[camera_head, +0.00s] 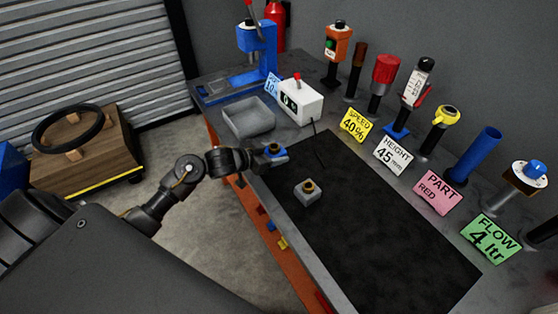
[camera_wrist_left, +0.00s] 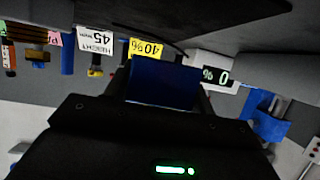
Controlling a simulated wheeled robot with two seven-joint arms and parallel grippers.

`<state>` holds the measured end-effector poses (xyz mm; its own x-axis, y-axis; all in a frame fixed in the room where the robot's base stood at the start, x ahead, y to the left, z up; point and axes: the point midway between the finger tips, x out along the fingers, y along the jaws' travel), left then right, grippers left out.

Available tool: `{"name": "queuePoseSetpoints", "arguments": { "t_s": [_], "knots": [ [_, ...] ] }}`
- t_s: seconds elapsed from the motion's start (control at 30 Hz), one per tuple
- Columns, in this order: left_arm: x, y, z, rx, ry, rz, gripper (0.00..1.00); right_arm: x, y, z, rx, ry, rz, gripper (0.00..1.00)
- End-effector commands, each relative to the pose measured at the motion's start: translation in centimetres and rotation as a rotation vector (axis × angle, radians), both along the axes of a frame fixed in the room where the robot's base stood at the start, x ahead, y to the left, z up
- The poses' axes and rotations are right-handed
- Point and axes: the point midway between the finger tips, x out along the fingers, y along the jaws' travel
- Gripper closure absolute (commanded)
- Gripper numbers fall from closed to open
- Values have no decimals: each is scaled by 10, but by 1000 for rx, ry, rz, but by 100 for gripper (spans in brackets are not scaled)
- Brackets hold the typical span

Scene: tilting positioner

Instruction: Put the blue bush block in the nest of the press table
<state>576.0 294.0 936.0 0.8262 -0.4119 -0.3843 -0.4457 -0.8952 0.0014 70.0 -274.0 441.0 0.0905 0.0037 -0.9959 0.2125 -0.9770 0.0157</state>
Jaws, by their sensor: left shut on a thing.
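My left gripper (camera_head: 264,155) is shut on the blue bush block (camera_head: 276,153), near the left edge of the black mat. The block has a brass-coloured bush on top and looks upright. In the left wrist view the blue block (camera_wrist_left: 162,82) fills the space between the fingers. The blue press (camera_head: 258,48) stands at the far left end of the bench, on a low blue table (camera_head: 228,90). I cannot make out its nest clearly. My right gripper is not in view.
A grey block with a brass bush (camera_head: 307,192) stands on the black mat (camera_head: 385,230). An empty grey tray (camera_head: 249,120) and a white box with a display (camera_head: 301,102) lie between my gripper and the press. Signs and several tools line the back. The mat's right part is clear.

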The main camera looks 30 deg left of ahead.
Motion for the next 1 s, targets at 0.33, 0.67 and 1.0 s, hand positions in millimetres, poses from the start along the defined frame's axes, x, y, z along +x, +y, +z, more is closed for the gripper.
{"name": "queuePoseSetpoints", "arguments": {
  "t_s": [0.33, 0.67, 1.0],
  "knots": [
    [7, -7, -8, -5, -7, 2, 98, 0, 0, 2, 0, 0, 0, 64],
    [11, -11, -38, -3, -5, 2, 98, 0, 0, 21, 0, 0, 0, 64],
    [11, -11, -43, -2, -7, 1, 98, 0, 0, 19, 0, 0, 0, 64]
  ]
}}
